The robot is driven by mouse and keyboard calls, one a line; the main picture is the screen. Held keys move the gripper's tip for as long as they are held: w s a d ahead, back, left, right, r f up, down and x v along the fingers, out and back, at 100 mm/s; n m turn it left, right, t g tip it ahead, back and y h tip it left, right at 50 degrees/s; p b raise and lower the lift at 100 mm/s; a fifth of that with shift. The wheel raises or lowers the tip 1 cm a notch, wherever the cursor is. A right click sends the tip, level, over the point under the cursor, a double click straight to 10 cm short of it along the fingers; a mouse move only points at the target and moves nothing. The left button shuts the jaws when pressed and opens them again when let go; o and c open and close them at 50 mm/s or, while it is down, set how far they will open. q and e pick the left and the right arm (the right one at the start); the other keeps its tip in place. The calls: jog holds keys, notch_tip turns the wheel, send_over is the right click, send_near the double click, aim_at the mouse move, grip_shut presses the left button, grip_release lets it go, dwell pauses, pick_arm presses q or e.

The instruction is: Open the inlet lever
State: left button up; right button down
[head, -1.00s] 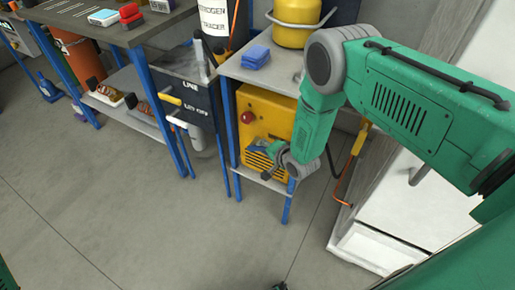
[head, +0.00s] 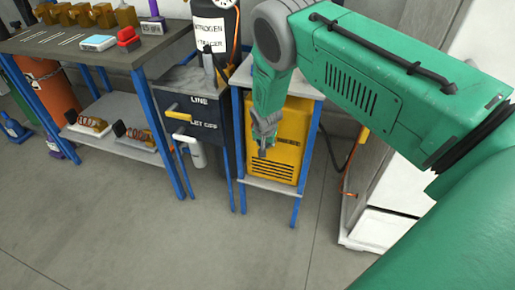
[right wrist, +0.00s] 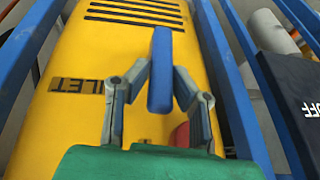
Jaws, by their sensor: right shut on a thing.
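The yellow machine (head: 288,140) stands on a low shelf in the head view. In the right wrist view its face (right wrist: 85,120) carries an upside-down label (right wrist: 82,85) whose visible letters fit INLET. A blue lever (right wrist: 160,60) stands up between the fingers of my right gripper (right wrist: 161,92), which is shut on it. A red part (right wrist: 181,135) shows partly behind the right finger. In the head view my right gripper (head: 264,146) is at the machine's left front. My arm hides the machine's upper left. My left gripper is not in view.
A dark box (head: 195,105) with yellow and grey handles is left of the machine. Blue shelf posts (head: 240,150) flank the machine closely. A workbench (head: 95,45) stands further left, and a white cabinet (head: 385,228) right. The floor in front is clear.

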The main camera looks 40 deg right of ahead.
jog(key=shift+d+f, duration=0.2)
jog(key=shift+d, duration=0.05)
jog(key=shift+a+g+h+b, duration=0.1)
jog(key=shift+g+h+b, duration=0.2)
jog(key=shift+h+b, duration=0.1)
jog(key=shift+w+a, duration=0.3)
jog(key=shift+a, duration=0.25)
jog(key=shift+d+r+g, duration=0.1)
jog(key=shift+d+g, duration=0.15)
jog(key=shift+g, duration=0.05)
jog(key=c, duration=1.4)
grip_release()
jog(key=shift+w+a, duration=0.1)
jog(key=v, duration=1.1)
jog(key=shift+a+r, duration=0.25)
jog(key=shift+r, duration=0.05)
